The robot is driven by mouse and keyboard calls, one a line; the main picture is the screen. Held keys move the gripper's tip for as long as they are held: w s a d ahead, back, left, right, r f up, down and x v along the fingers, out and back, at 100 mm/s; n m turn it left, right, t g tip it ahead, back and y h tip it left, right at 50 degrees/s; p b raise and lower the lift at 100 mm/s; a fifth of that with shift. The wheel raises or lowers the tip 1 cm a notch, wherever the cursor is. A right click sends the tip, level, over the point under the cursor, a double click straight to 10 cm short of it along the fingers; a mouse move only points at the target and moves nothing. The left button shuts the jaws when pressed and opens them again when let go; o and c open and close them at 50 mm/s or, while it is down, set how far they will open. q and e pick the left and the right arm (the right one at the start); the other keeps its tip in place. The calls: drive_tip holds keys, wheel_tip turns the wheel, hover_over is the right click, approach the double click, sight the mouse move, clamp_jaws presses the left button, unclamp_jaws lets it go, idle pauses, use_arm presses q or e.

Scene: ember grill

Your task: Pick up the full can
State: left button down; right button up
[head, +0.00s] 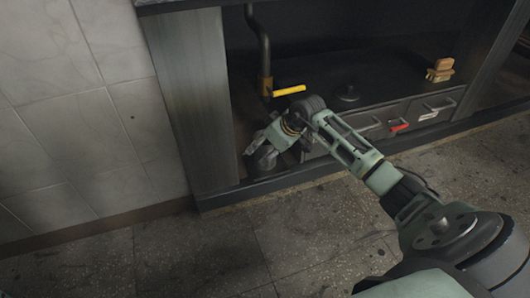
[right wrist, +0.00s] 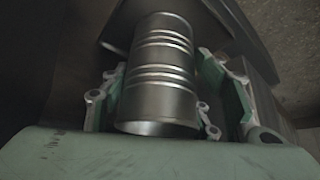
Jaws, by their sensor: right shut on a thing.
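A plain grey metal can (right wrist: 160,75) with raised ribs fills the middle of the right wrist view. It stands between the fingers of my right gripper (right wrist: 165,98), which are shut on it from both sides. Whether it is full cannot be seen. In the head view my right gripper (head: 259,150) reaches down into the low left corner of the dark cabinet opening. The can is hard to make out there, largely hidden by the gripper and shadow. My left gripper is not in view.
A pipe with a yellow handle (head: 290,91) rises just behind my right gripper. The cabinet's grey side panel (head: 190,100) stands close on the left. Drawers (head: 365,123), a red item (head: 398,125) and tan blocks (head: 440,70) are to the right. The floor (head: 215,255) in front is clear.

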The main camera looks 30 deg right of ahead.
drive_tip(key=shift+r, duration=0.1)
drive_tip(key=shift+c, duration=0.9)
drive_tip(key=shift+r, duration=0.1)
